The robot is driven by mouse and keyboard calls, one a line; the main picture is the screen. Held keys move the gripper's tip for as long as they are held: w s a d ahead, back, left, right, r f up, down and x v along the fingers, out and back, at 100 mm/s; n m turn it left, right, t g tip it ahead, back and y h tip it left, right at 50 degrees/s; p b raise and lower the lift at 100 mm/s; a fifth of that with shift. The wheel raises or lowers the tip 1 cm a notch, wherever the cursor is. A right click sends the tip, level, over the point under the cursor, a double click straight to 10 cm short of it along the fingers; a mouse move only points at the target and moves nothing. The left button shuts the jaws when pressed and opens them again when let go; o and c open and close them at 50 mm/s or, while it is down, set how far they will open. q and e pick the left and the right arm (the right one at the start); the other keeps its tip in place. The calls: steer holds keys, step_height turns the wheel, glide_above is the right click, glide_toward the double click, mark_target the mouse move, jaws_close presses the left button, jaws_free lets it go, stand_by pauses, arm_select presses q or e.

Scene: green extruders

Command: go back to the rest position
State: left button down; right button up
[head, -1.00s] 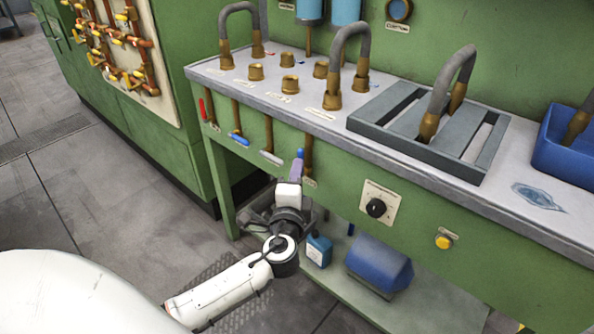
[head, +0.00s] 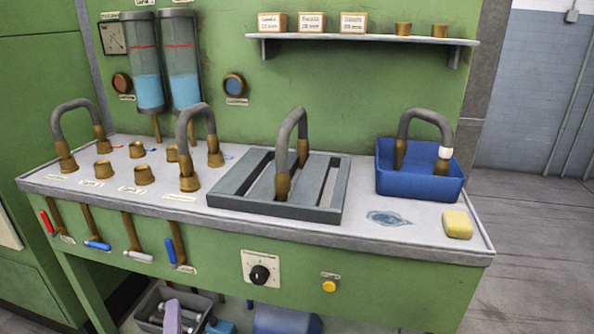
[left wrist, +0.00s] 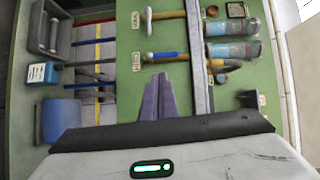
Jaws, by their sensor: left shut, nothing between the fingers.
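My left gripper shows in the head view only as a purple fingertip (head: 172,317) at the bottom edge, below the front of the green bench. In the left wrist view its two purple fingers (left wrist: 158,98) are together, with nothing between them. They point at the green front panel, near the blue-handled lever (left wrist: 160,57). That view lies turned on its side. In the head view the blue-handled lever (head: 175,248) hangs from the bench front, apart from the fingertip. My right gripper is in no view.
The bench top (head: 300,225) carries bent hoses, brass fittings, a grey slatted rack (head: 230,200), a blue bin (head: 420,190) and a yellow sponge (head: 457,224). Below stand a grey crate (head: 148,309) and a blue canister (head: 285,321). Open floor (head: 540,270) lies right of the bench.

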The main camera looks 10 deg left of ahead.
arm_select(q)
steer(key=s+d+f+n+g+h, duration=0.1)
steer(key=s+d+f+g+h, duration=0.15)
steer(key=f, duration=0.35)
steer(key=s+d+f+n+g+h, duration=0.1)
steer(key=s+d+f+g+h, duration=0.15)
steer(key=f, duration=0.45)
steer(key=s+d+f+n+g+h+p, duration=0.1)
steer(key=s+d+f+n+h, duration=0.4)
steer(key=s, duration=0.6)
step_height(320, 180, down, 3)
steer(key=d+n+g, duration=0.1)
steer(key=d+n, duration=0.1)
steer(key=shift+d+n, duration=0.4)
